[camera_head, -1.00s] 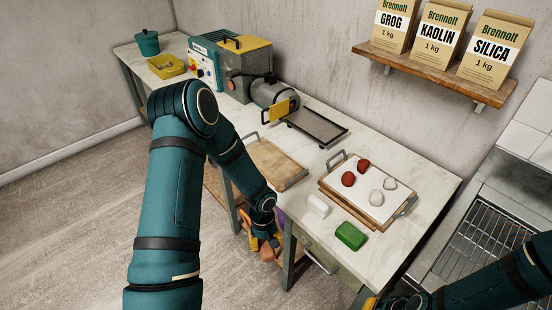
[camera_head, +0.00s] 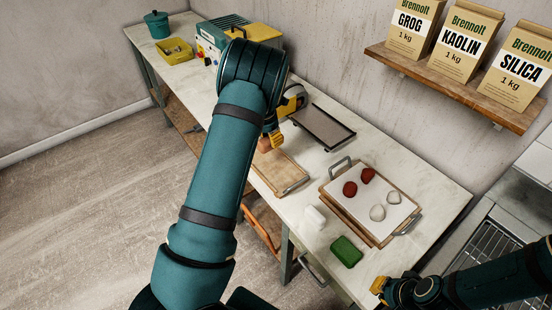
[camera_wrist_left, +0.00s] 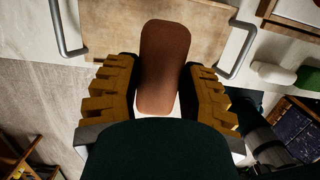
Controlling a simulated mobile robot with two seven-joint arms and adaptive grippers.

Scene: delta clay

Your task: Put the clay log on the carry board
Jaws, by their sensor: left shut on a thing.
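The clay log (camera_wrist_left: 163,65) is a reddish-brown rounded bar. My left gripper (camera_wrist_left: 162,88) is shut on it, with one yellow finger on each side. In the head view the log (camera_head: 264,145) shows only in part beside my left gripper (camera_head: 274,136), behind my arm. The carry board (camera_head: 284,178), a bare wooden board with metal handles, lies on the table. In the left wrist view the log is over the board (camera_wrist_left: 105,28); I cannot tell how high above it. My right gripper (camera_head: 379,286) is near the table's front right; its opening is unclear.
To the right, another board (camera_head: 330,206) bears a white sheet with two red and two pale lumps. A white block (camera_head: 314,218) and a green sponge (camera_head: 346,251) lie in front. A grey tray (camera_head: 321,127) and a machine stand behind the carry board.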

